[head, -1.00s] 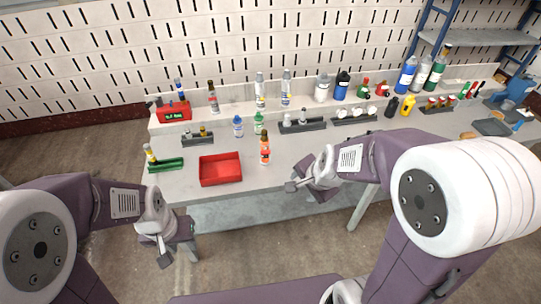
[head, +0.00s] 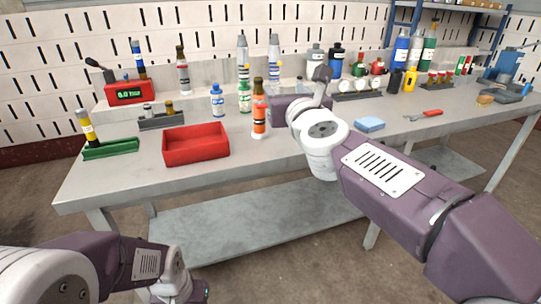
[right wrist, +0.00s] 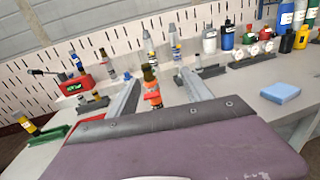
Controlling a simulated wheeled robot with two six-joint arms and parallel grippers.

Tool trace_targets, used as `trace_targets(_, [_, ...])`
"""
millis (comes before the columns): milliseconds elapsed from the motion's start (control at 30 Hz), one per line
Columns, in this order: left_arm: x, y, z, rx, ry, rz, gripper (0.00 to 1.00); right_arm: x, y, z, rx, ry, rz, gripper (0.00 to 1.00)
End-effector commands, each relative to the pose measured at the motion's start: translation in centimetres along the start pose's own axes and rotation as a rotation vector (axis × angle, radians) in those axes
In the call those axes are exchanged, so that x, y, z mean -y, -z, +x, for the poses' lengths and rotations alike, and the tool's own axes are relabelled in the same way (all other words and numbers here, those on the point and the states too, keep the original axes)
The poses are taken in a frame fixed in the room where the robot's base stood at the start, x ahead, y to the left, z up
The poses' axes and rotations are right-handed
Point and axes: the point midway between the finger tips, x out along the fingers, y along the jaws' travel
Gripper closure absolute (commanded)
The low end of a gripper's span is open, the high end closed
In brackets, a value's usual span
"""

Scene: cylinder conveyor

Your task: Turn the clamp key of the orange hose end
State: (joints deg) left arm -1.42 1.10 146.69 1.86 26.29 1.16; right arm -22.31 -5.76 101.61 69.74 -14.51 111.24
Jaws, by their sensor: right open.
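No hose end or clamp key can be made out. The one orange item is an upright bottle-like cylinder (head: 259,122) with a brown top, on the bench right of the red tray. It also shows in the right wrist view (right wrist: 152,97), between the two fingers in the picture and apparently beyond them. My right gripper (head: 292,100) is over the bench, just right of the orange cylinder. Its fingers are apart in the right wrist view (right wrist: 160,80), with nothing held. My left gripper (head: 200,290) is low at the bottom edge, partly cut off; its fingers cannot be made out.
A red tray (head: 195,158) and green holder (head: 110,150) stand left on the bench (head: 120,183). Blue (head: 217,102) and green-labelled bottles stand behind the orange cylinder. A blue block (head: 370,124) and red-handled tool (head: 425,114) lie right. The front bench strip is clear.

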Motion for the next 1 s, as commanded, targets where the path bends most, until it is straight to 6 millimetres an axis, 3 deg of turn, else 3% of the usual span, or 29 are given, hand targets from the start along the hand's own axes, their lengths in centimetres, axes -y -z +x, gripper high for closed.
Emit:
trace_targets(33, [0.1, -0.5, 4.5, 0.000, 0.000, 0.000, 0.64, -0.9, 4.0, -0.2, 0.010, -0.019, 0.001, 0.42])
trace_targets(200, [0.1, -0.8, 7.8, 0.000, 0.000, 0.000, 0.64, -2.7, 7.1, -0.7, 0.015, -0.057, 0.000, 0.42])
trace_targets(467, [0.1, -0.8, 7.7, -0.001, 0.000, 0.000, 0.64, -3.1, 7.0, -0.4, 0.013, -0.066, -0.003, 0.42])
trace_targets(800, [0.1, -0.7, 7.2, -0.001, 0.000, 0.000, 0.64, -3.4, 7.0, 6.1, 0.011, -0.064, -0.004, 0.42])
trace_targets(1000, [0.1, -0.7, 6.8, -0.001, 0.000, 0.000, 0.64, -3.6, 7.0, 8.2, 0.012, -0.065, -0.004, 0.42])
